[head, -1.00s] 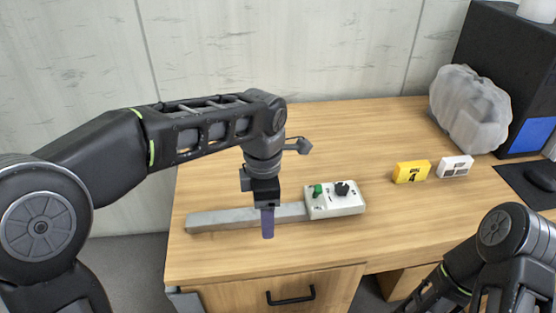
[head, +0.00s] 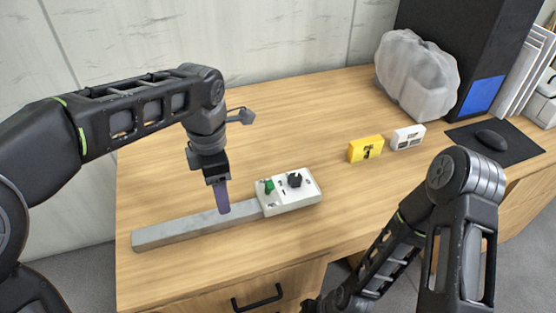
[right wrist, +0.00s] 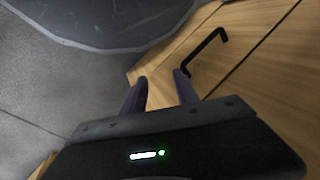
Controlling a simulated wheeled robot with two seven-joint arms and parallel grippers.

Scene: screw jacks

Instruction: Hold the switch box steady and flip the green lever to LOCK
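The white switch box (head: 305,196) lies on the wooden table, with a long grey bar (head: 175,230) running left from it. The green lever (head: 268,186) stands on the left part of its top, beside a black knob (head: 294,180). Labels and the lever's setting are too small to read. My left gripper (head: 223,208) points down at the grey bar, left of the box and apart from it. Only one purple finger shows, so I cannot tell its opening or whether it touches the bar. My right gripper (right wrist: 160,88) has its fingers apart and empty, low by the table front.
A drawer handle (head: 258,297) is on the table front, also near my right fingers in the right wrist view (right wrist: 207,50). A yellow block (head: 366,149), a white block (head: 408,137) and a wrapped bulky object (head: 415,75) stand behind right. Table around the box is clear.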

